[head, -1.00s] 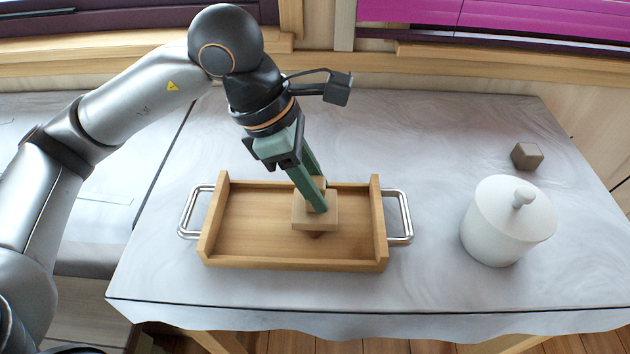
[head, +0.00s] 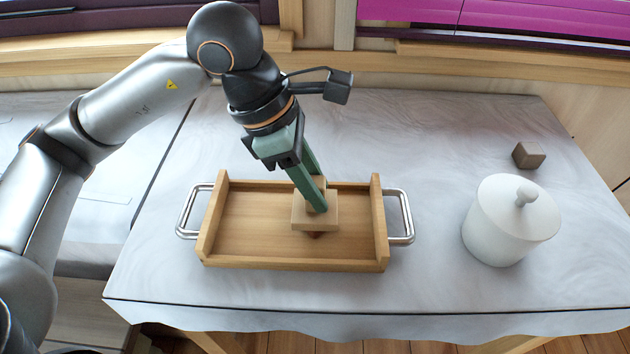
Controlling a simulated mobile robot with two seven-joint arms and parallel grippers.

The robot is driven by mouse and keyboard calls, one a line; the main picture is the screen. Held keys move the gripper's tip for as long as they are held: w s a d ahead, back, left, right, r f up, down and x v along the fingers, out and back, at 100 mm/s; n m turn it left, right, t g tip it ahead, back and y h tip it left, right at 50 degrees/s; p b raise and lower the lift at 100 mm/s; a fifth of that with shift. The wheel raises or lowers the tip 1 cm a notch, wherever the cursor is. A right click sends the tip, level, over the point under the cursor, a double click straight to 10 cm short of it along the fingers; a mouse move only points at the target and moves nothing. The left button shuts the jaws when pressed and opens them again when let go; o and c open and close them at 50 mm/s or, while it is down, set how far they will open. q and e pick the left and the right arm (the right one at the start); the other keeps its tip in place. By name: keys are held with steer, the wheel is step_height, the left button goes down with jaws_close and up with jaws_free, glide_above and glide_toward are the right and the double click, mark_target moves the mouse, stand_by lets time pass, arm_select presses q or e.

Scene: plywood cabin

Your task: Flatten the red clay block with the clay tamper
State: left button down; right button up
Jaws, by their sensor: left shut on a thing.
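My left gripper (head: 316,193), with green fingers, is shut on the handle of the wooden clay tamper (head: 326,218). The tamper's square pale plate is over the right half of the wooden tray (head: 230,247). A small reddish-brown piece, likely the red clay block (head: 315,235), shows just below the plate's front edge. The plate hides most of it, so I cannot tell its shape or whether the plate touches it. My right gripper is not in view.
The tray has metal handles at both ends and stands on a grey marbled table (head: 430,130). A white lidded jar (head: 497,235) stands to its right. A small grey-brown block (head: 528,155) lies behind the jar. The table between tray and jar is clear.

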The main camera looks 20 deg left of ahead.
arm_select(q)
steer(key=shift+f+b, duration=0.6)
steer(key=shift+b, duration=0.55)
stand_by(2.2)
steer(key=shift+r+p, duration=2.75)
steer(key=shift+r, duration=1.45)
